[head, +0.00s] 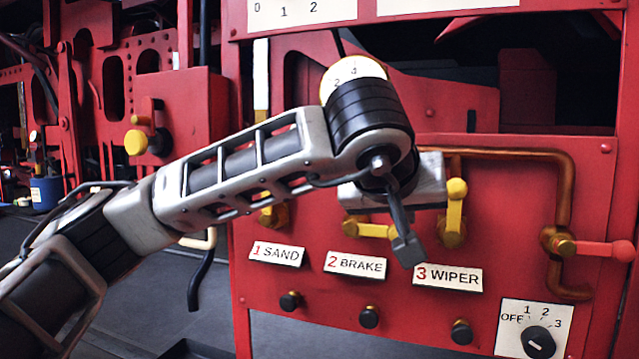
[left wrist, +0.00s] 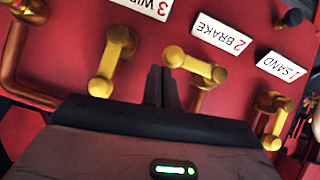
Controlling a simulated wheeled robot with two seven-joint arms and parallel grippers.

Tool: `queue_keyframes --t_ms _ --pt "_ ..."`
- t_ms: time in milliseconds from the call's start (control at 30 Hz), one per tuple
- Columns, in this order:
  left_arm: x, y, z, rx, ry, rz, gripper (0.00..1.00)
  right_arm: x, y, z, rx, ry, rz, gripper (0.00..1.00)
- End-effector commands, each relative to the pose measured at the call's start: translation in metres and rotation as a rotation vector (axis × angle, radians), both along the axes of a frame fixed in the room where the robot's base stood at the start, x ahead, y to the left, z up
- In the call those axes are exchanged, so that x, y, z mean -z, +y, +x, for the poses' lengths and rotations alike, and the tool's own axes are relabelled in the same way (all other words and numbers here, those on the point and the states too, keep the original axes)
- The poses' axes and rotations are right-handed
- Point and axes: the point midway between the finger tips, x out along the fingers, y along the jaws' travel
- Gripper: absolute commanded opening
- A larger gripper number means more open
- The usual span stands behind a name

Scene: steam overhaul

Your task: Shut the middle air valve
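The middle air valve, over the label "2 BRAKE" (head: 355,264), has a yellow lever (head: 368,230) lying about level, its free end to the right. It also shows in the left wrist view (left wrist: 196,66), which is upside down. My left gripper (head: 408,248) is at the lever's free end. In the left wrist view its fingertips (left wrist: 161,72) are together, close beside or touching the lever end; I cannot tell which. Nothing shows between them. My left arm and wrist hide part of the valve body in the head view. My right gripper is in neither view.
The wiper valve's yellow lever (head: 455,208) stands upright just right of my left gripper. The sand valve (head: 273,213) is to the left, partly behind my arm. Black knobs (head: 369,317) sit below the labels. A copper pipe with a red-handled valve (head: 590,249) is at right.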

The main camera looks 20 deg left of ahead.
Motion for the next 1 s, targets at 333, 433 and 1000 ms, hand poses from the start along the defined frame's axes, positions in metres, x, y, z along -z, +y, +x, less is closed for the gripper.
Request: queue_keyframes --t_ms 333,433,1000 --pt "0.006 -0.003 0.000 0.004 0.007 -0.001 0.00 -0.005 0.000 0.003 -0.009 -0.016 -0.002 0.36" --pt "0.007 -0.004 0.000 0.004 0.008 -0.001 0.00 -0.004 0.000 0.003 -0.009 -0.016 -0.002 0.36" --pt "-0.046 -0.010 -0.006 0.002 -0.003 -0.004 0.00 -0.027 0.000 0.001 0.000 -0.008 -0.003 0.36"
